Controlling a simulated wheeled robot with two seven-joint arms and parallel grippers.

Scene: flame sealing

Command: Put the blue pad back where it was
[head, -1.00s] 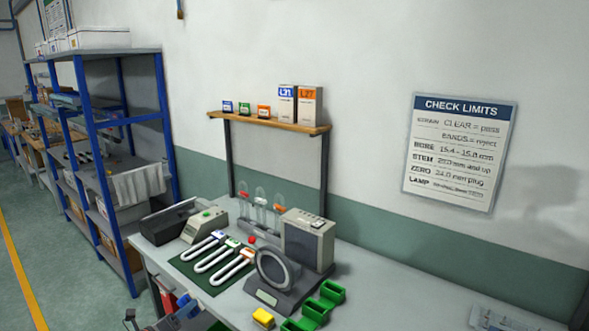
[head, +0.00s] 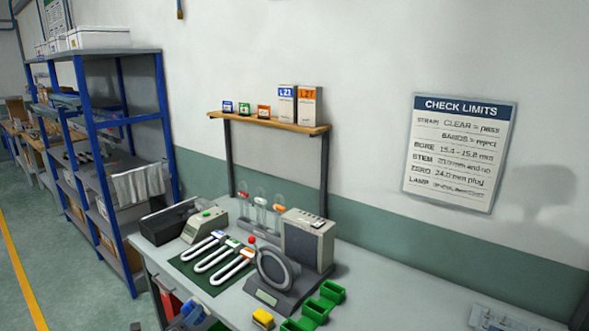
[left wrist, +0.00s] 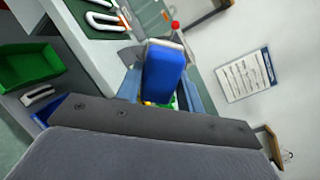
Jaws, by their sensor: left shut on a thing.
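The blue pad (left wrist: 165,74) is a rounded blue block in the middle of the left wrist view. My left gripper (left wrist: 160,88) is shut on it, with a finger on each side. In the head view, my left gripper (head: 191,315) shows only partly at the bottom edge, near the bench's front left corner. The pad cannot be made out clearly there. My right gripper is not in view.
The bench (head: 215,292) carries a green mat (head: 180,268) with several white U-shaped tubes, a round-faced grey device (head: 274,272), green bins (head: 322,306) and a yellow block (head: 263,318). A wooden shelf (head: 270,122) holds boxes. The bench's right side is mostly clear.

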